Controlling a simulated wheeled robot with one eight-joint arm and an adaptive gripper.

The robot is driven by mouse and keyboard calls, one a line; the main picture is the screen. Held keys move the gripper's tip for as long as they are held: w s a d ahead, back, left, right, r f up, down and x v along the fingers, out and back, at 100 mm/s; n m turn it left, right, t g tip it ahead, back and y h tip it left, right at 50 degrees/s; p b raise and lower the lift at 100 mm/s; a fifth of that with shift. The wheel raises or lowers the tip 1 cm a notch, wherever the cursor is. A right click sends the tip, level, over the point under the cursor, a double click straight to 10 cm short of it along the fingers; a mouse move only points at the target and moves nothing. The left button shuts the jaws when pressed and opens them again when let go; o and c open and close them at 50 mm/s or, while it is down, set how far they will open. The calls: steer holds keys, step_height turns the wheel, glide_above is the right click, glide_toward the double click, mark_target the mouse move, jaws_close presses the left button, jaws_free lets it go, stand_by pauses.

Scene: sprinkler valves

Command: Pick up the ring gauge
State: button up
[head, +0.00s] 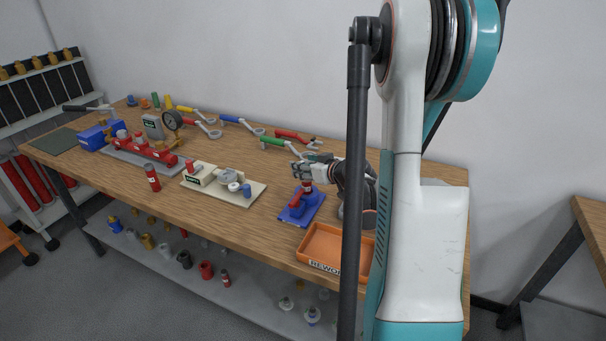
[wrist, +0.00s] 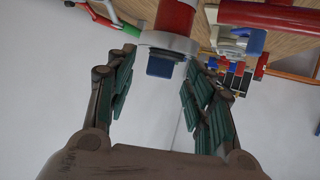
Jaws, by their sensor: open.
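My gripper (head: 303,171) is open above a blue fixture (head: 301,208) with red parts on it, near the right end of the workbench. In the wrist view, the open fingers of my gripper (wrist: 162,68) stand either side of a pale grey ring-shaped part (wrist: 168,42). This part sits at the end of a red cylinder (wrist: 175,17), with a small blue piece (wrist: 162,65) in front of it. The grey part may be the ring gauge, but I cannot tell for sure. Finger contact is not clear.
An orange tray (head: 318,263) marked REWORK stands right of the fixture, partly behind my arm. A cream plate (head: 256,187) with parts, a red bottle (head: 152,177) and a red valve manifold (head: 140,149) lie to the left. Several coloured-handled wrenches (head: 240,124) line the back.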

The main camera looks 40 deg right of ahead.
steer(key=x, duration=0.2)
steer(key=shift+w+f, duration=0.2)
steer(key=shift+w, duration=0.15)
jaws_close()
steer(key=shift+r, duration=0.15)
step_height(320, 180, up, 20)
steer(key=p, duration=0.6)
